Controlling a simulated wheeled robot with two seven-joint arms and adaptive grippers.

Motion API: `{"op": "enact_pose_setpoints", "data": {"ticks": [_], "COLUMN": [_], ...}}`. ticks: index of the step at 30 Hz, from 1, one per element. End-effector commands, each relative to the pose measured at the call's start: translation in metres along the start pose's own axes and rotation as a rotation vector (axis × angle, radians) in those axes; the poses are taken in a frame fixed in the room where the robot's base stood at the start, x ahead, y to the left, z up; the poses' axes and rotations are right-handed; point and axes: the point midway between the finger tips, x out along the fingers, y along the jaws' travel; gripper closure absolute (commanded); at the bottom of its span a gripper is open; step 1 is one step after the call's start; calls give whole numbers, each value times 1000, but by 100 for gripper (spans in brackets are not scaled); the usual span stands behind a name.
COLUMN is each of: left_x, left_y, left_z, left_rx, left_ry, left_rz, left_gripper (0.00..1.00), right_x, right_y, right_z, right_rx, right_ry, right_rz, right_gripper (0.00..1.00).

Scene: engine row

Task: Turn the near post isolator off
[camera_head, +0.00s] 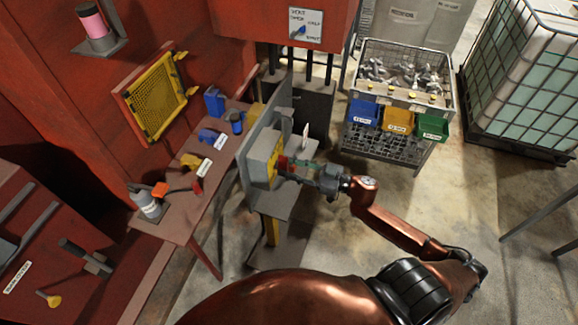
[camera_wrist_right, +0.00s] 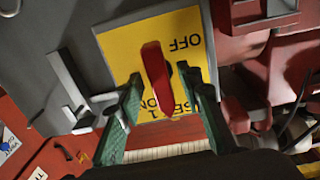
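The near post isolator (camera_head: 258,160) is a grey box on a post, with a yellow plate facing right. In the right wrist view its yellow plate (camera_wrist_right: 122,55) reads upside down, with OFF at the upper right and ON lower down. A red handle (camera_wrist_right: 153,70) stands out from the plate, and its lower end lies between my fingers. My right gripper (camera_head: 298,166) is at the plate; in the wrist view its green-padded fingers (camera_wrist_right: 162,98) are open on either side of the handle, with gaps visible. My left gripper is not in view.
A narrow red bench (camera_head: 180,215) with blue parts and a bottle runs left of the post. A wire cage (camera_head: 375,145) with blue, yellow and green bins stands behind right. A caged white tank (camera_head: 525,80) is far right. Floor right of the post is clear.

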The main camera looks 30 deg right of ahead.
Motion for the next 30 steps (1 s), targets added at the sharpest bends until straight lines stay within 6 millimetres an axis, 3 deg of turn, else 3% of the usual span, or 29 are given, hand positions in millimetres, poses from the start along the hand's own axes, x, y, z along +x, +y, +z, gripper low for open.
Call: {"op": "enact_pose_setpoints", "data": {"ticks": [8, 22, 30], "left_x": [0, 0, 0], "left_y": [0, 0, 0], "left_z": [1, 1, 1], "left_rx": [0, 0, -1], "left_ry": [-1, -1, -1], "left_rz": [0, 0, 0], "left_gripper": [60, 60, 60], "right_x": [2, 1, 1], "right_y": [0, 0, 0], "right_z": [0, 0, 0], "right_rx": [0, 0, -5], "right_ry": [0, 0, 0], "right_rz": [0, 1, 1], "right_gripper": [67, 99, 100]}}
